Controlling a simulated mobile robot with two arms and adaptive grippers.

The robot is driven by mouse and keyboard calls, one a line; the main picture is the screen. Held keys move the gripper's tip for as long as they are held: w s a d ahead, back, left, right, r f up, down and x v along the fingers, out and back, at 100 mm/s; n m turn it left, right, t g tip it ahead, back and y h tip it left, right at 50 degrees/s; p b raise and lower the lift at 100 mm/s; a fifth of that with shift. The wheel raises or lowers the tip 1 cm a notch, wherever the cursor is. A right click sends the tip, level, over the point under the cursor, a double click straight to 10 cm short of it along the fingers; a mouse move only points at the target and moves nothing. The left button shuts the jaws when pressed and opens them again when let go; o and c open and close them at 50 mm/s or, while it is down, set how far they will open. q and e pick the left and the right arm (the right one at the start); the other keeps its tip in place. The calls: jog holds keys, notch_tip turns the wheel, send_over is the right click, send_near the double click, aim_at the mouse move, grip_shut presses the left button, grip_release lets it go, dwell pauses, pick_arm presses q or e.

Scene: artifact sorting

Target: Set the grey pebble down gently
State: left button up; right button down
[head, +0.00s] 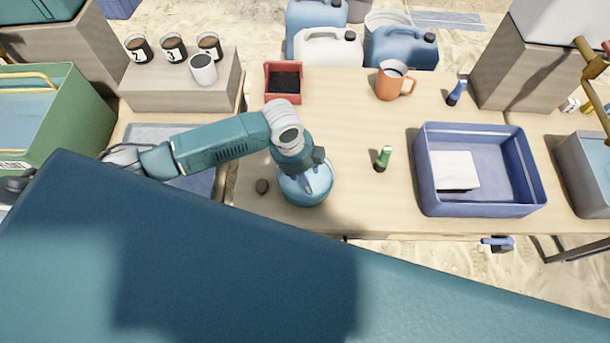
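A small dark grey pebble (262,186) lies on the wooden table near its front edge, left of a round light-blue object (290,192) that looks like a bowl. My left arm comes in from the left, and its gripper (316,186) points down over the round blue object. The pebble is a short way left of the gripper, apart from it. The fingertips are too small and too covered to tell whether they are open, shut or holding something. My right gripper is not in view.
A blue bin (425,180) with a white block stands at the right. A green-capped marker (382,159), an orange mug (391,82) and a red box (268,86) stand on the table. A grey tray (143,133) lies under my forearm.

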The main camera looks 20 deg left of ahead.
pick_arm(q)
notch_tip(320, 180, up, 13)
jog(key=s+a, duration=0.1)
jog(key=shift+a+f, duration=0.15)
jog(key=shift+a, duration=0.25)
dwell(1.0)
jog(key=shift+f, duration=0.1)
